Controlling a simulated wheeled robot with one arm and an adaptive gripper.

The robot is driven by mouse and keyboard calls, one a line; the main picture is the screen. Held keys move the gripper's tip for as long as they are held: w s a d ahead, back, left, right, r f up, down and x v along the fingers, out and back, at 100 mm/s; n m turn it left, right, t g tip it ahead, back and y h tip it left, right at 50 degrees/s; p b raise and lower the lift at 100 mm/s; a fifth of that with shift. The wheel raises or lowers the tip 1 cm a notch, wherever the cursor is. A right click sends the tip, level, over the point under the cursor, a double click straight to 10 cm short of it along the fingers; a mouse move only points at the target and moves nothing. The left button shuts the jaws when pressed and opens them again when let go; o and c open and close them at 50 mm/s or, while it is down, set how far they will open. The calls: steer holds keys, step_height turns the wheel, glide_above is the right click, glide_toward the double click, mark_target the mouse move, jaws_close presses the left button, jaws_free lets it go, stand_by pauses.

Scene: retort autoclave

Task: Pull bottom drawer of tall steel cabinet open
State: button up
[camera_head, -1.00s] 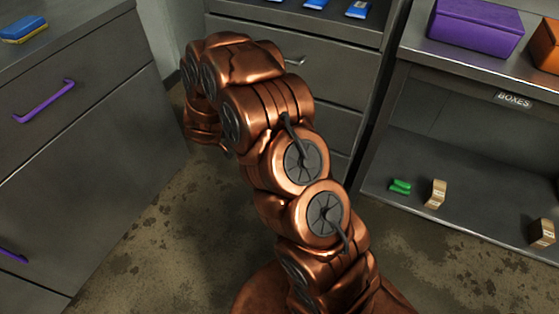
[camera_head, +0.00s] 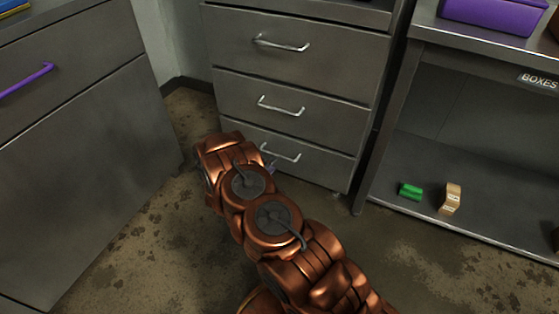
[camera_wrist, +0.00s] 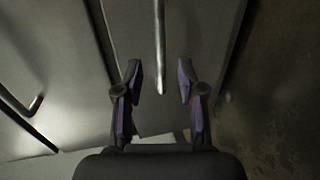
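The tall steel cabinet (camera_head: 225,45) stands in the middle of the head view with several drawers. Its bottom drawer (camera_head: 325,170) looks closed, with a silver bar handle (camera_head: 281,151). In the wrist view this handle (camera_wrist: 160,45) runs down from the top edge, between the lines of my gripper's two purple-padded fingers. My gripper (camera_wrist: 160,80) is open, with one finger on each side of the handle and a gap to both. In the head view my arm hides most of the gripper, which is low by the bottom drawer.
A grey cabinet with a purple handle (camera_head: 25,82) stands close on the left. A shelf unit marked BOXES (camera_head: 540,80) stands on the right, with a green item (camera_head: 410,191) and a tan box (camera_head: 450,198) on its lower shelf. Stained floor (camera_head: 150,235) lies free in front.

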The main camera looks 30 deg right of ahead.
mark_target(279, 157)
steer(key=shift+b+x, duration=1)
steer(key=shift+x, duration=2.85)
steer(key=shift+s, duration=0.1)
jaws_close()
